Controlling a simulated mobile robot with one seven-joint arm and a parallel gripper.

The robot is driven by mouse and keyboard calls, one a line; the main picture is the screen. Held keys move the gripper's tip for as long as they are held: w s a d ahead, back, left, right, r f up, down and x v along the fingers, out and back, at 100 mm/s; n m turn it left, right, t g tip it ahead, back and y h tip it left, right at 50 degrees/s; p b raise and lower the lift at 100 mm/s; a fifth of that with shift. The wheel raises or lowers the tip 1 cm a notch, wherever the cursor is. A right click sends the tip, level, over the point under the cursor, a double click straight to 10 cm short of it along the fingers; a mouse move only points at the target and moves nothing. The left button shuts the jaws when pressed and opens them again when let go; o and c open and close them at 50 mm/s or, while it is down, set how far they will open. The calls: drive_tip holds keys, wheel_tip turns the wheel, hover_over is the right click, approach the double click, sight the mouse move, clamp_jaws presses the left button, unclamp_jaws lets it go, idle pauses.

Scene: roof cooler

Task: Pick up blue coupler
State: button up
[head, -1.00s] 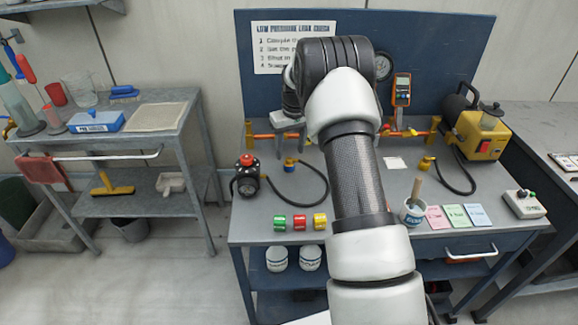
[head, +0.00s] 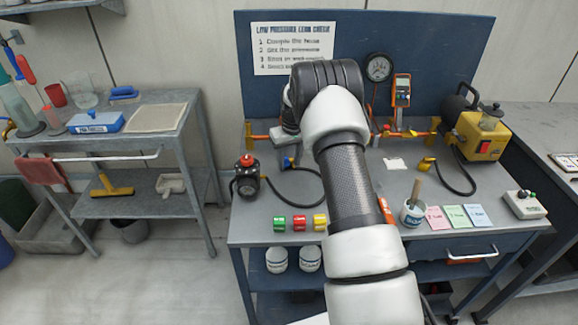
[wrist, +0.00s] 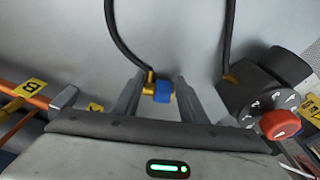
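The blue coupler (wrist: 164,91) is a small blue collar on a brass fitting at the end of a black hose, lying on the grey workbench. In the wrist view it sits between the two fingers of my gripper (wrist: 160,84), which stand apart on either side of it. Contact between the fingers and the coupler cannot be made out. In the head view my gripper (head: 287,158) is low over the bench, left of my forearm, and largely covers the coupler.
A black regulator with a red knob (head: 247,178) stands left of the gripper, close by in the wrist view (wrist: 250,90). Red, green and yellow rings (head: 299,223) lie in front. Copper pipework (head: 258,138) runs behind. A yellow pump (head: 482,133) stands at right.

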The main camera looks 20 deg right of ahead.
drive_tip(key=shift+a, duration=0.15)
drive_tip(key=shift+c, duration=0.3)
drive_tip(key=shift+r, duration=0.3)
wheel_tip(320, 180, up, 10)
drive_tip(key=shift+f+p, duration=0.25)
drive_tip(key=shift+p, duration=0.05)
